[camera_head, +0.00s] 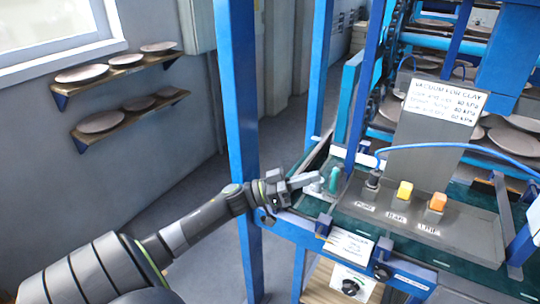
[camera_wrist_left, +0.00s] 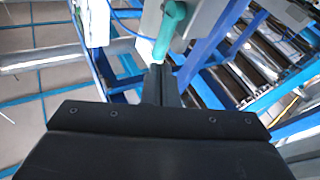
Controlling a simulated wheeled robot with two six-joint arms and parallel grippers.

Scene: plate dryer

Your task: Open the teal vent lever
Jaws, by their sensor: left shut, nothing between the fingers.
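The teal vent lever (camera_head: 334,180) stands upright near the left end of the control panel in the head view. My right gripper is not in view.
A blue post (camera_head: 237,100) rises close behind my left arm. Wall shelves (camera_head: 125,62) hold plates at left.

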